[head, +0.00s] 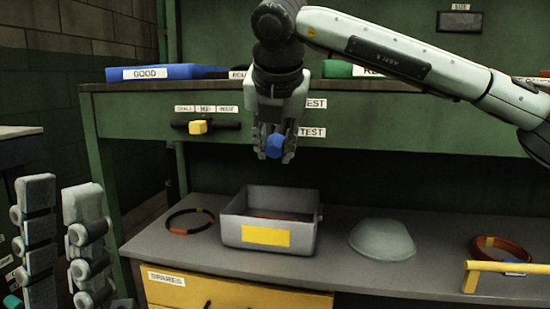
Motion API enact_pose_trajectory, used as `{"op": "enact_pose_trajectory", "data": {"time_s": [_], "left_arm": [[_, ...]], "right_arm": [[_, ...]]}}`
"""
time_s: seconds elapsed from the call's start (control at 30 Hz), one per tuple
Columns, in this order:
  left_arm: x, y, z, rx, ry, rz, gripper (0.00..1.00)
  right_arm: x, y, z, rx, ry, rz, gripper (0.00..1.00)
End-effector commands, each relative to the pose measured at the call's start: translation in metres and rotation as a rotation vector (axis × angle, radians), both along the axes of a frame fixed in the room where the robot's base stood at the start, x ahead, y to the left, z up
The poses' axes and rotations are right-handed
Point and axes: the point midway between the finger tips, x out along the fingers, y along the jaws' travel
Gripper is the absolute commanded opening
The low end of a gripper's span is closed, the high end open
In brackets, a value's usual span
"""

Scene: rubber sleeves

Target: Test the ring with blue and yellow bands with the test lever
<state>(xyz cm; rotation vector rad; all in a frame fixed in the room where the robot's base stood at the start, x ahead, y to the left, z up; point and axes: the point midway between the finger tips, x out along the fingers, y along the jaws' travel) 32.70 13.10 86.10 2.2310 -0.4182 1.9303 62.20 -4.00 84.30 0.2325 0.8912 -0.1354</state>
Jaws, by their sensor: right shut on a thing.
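My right gripper (275,152) points down in front of the green panel, shut on a blue knob (275,144). The knob sits beside a label reading TEST and a partly hidden one ending in EST, so it looks like the test lever's handle; its shaft is hidden. My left gripper (60,190) is at the lower left, its two grey fingers apart and empty. A dark ring (190,221) with orange-red and yellowish bands lies left of the grey bin. A reddish-brown ring (502,250) with a yellow band lies at the right.
The grey bin (268,237) holds something reddish, mostly hidden. A translucent dome (382,239) and a yellow handle (497,267) are on the bench. A slider with a yellow block (198,127) is on the panel. A blue GOOD tray (155,72) is on the shelf above.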

Motion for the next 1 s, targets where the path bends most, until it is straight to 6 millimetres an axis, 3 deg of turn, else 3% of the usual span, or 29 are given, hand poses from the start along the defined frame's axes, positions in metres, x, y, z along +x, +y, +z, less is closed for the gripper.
{"op": "enact_pose_trajectory", "data": {"time_s": [0.6, 0.63, 0.7, 0.8, 1.0], "left_arm": [[0.0008, -0.0011, 0.0013, 0.011, -0.015, 0.001, 0.3], [0.0008, -0.0011, 0.0013, 0.011, -0.015, 0.001, 0.3], [0.0008, -0.0011, 0.0014, 0.011, -0.015, 0.001, 0.3], [0.0008, -0.0011, 0.0014, 0.011, -0.015, 0.001, 0.3], [0.0009, -0.0012, 0.0013, 0.011, -0.014, 0.0, 0.3]], "right_arm": [[0.0039, -0.001, -0.0023, -0.008, -0.02, -0.002, 0.0], [0.0039, -0.001, -0.0023, -0.008, -0.02, -0.002, 0.31], [0.0039, -0.001, -0.0023, -0.008, -0.02, -0.002, 0.39], [0.0038, -0.0008, -0.0022, -0.007, -0.02, -0.001, 0.49], [0.0037, -0.0004, -0.0019, -0.006, -0.02, -0.001, 0.49]]}}
